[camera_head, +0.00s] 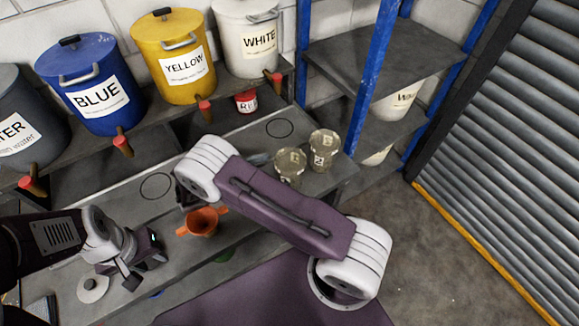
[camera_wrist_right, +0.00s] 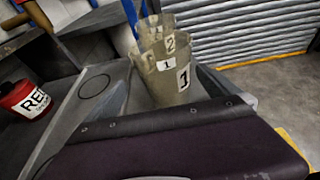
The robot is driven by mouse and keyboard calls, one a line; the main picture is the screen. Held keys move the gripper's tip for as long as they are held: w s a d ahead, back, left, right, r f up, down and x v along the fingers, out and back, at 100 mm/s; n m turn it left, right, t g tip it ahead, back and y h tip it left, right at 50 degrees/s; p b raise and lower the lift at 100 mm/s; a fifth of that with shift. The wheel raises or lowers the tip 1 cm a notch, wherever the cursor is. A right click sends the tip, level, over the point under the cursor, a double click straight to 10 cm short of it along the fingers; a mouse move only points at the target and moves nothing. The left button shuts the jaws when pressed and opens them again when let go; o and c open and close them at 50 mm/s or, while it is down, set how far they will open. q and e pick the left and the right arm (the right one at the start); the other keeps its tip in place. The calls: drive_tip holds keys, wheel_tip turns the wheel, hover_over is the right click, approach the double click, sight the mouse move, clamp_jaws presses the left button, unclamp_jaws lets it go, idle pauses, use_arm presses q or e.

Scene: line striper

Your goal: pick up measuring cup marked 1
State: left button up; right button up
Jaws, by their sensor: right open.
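The measuring cup marked 1 (camera_head: 289,168) is a translucent beige cup, upright on the grey bench in the head view. It also shows in the right wrist view (camera_wrist_right: 166,78), with a black 1 on a white label. The cup marked 2 (camera_head: 324,150) stands just behind it. My right gripper (camera_wrist_right: 163,88) is open, with a finger on either side of cup 1; I cannot tell if they touch it. In the head view my purple arm hides most of that gripper. My left gripper (camera_head: 140,271) is low at the left over the bench, its jaw opening unclear.
An orange funnel (camera_head: 202,222) stands between the grippers. A red container (camera_head: 246,101) sits behind cup 1. Blue (camera_head: 91,87), yellow (camera_head: 173,57) and white (camera_head: 247,38) buckets line the upper shelf. A blue-framed rack (camera_head: 372,75) is behind right; open floor lies right.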

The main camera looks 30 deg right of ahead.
sight(301, 165)
drive_tip(key=shift+s+d+r, duration=0.15)
drive_tip(key=shift+s+d, duration=0.25)
drive_tip(key=shift+d, duration=0.1)
drive_tip(key=shift+s+d+p, duration=0.15)
drive_tip(key=shift+d+p, duration=0.15)
drive_tip(key=shift+p, duration=0.05)
drive_tip(key=shift+d+f, duration=0.2)
drive_tip(key=x, duration=0.1)
drive_tip(key=p+x, duration=0.1)
drive_tip(key=x, duration=0.1)
drive_tip(key=p+x, duration=0.1)
drive_tip(key=shift+w+d+f, duration=0.15)
drive_tip(key=shift+w+f, duration=0.15)
drive_tip(key=shift+s+d+f, duration=0.15)
drive_tip(key=shift+d, duration=0.2)
drive_tip(key=shift+a, duration=0.1)
drive_tip(key=c, duration=0.7)
use_arm(q)
drive_tip(key=r, duration=0.3)
drive_tip(key=shift+s+a+r, duration=0.1)
drive_tip(key=shift+s+r, duration=0.1)
drive_tip(key=shift+s, duration=0.1)
use_arm(e)
drive_tip(key=c, duration=0.5)
